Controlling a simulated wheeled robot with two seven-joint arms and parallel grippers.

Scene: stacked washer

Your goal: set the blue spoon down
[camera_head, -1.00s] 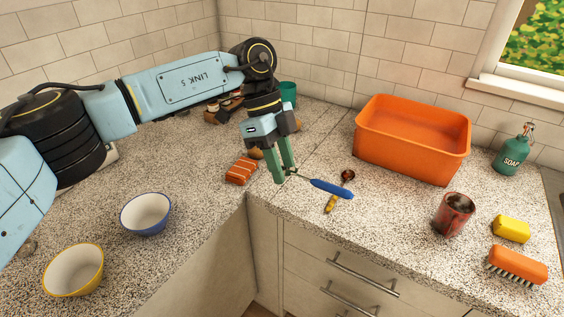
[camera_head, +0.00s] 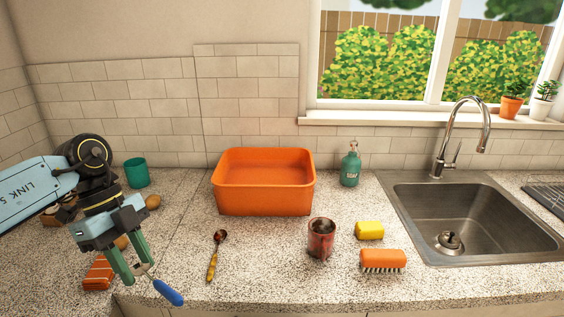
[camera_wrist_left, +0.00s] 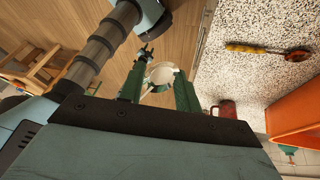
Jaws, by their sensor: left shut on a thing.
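My left gripper (camera_head: 138,274) is shut on the blue spoon, whose blue handle (camera_head: 168,292) sticks out down and to the right, near the counter's front edge. The spoon's bowl end is not clear in the head view. Whether the spoon touches the counter I cannot tell. In the left wrist view the green fingers of my left gripper (camera_wrist_left: 160,92) show, with a pale rounded shape between them that I cannot name for sure. My right gripper is not in view.
A spoon with a yellow handle (camera_head: 212,264) lies right of my left gripper. An orange striped cloth (camera_head: 99,273) lies left. Behind are an orange basin (camera_head: 263,198) and green cup (camera_head: 137,172). A red mug (camera_head: 321,240), yellow sponge (camera_head: 369,231) and brush (camera_head: 382,260) stand further right.

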